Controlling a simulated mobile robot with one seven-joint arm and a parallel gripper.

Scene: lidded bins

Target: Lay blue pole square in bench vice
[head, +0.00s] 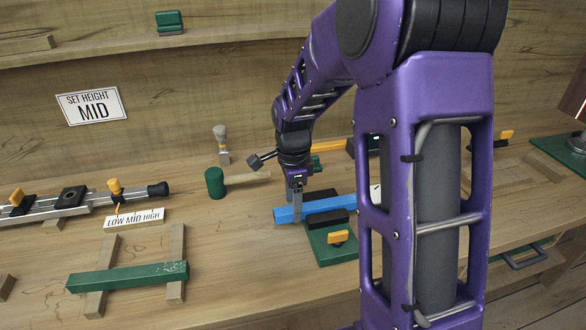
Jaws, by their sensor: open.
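The blue pole (322,206) lies nearly level in the bench vice (322,252), between its two dark jaws. Its left end sticks out past the jaws. Its right end runs toward my purple arm, which hides what lies beyond. The vice has a green base and a yellow handle (338,237) at the front. My gripper (297,212) points down at the pole's left part, just left of the jaws. It is open, with its fingers at the pole; whether they touch it cannot be told. Whether the pole sits exactly square is too small to tell.
A green bar (128,277) rests on two wooden strips at the front left. A slide rail with a yellow pointer (115,187) stands at left. Bare bench lies between bar and vice.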

